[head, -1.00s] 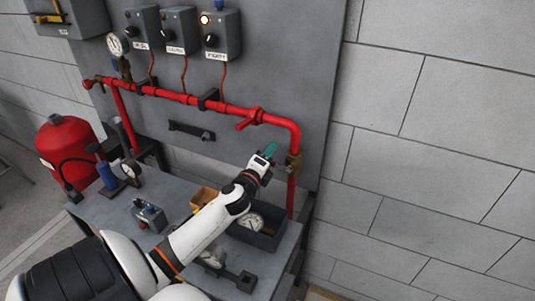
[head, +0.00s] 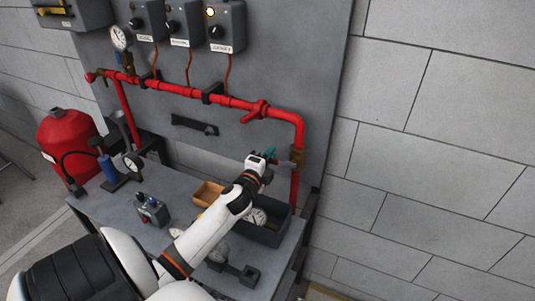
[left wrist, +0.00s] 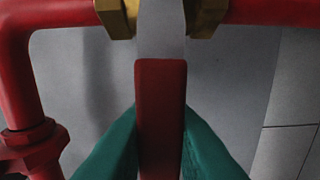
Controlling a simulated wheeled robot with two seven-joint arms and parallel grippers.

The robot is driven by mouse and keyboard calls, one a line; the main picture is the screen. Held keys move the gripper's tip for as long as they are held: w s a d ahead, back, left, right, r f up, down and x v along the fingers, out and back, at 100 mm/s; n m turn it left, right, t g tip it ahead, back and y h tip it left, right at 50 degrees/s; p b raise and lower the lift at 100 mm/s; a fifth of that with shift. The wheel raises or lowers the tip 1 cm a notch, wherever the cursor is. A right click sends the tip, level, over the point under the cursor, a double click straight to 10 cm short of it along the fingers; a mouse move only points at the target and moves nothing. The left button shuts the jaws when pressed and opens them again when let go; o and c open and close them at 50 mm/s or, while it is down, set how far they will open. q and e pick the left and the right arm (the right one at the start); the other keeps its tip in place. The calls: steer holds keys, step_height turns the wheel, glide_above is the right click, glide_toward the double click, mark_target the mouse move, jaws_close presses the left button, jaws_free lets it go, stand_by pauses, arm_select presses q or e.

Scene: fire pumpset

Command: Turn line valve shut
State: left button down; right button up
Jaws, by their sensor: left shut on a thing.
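The line valve has a brass body (head: 297,156) on the vertical end of the red pipe; its brass parts also show in the left wrist view (left wrist: 205,17). Its red lever (left wrist: 161,115) stands crosswise to the pipe in the left wrist view. My left gripper (head: 271,153), with green fingers, is just left of the brass body in the head view. In the left wrist view the fingers (left wrist: 160,150) are shut on the lever, one on each side. The lever is hidden by the gripper in the head view. My right gripper is out of view.
The red pipe (head: 185,91) with another red-handled valve (head: 258,110) runs along the grey panel. Below my left arm are a bench (head: 115,208), a dark bin (head: 262,236) and an orange box (head: 208,194). A red tank (head: 70,145) stands at left.

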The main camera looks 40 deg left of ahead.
arm_select(q)
steer(key=shift+r, duration=0.15)
steer(key=c, duration=1.6)
jaws_free()
steer(key=shift+w, duration=0.1)
steer(key=shift+c, duration=0.2)
steer(key=shift+o, duration=1.4)
steer(key=shift+w+f, duration=0.1)
steer(key=shift+f, duration=0.1)
steer(key=shift+b+v, duration=0.75)
steer(key=shift+v, duration=5.25)
steer(key=shift+a+r, duration=0.1)
steer(key=shift+a, duration=0.05)
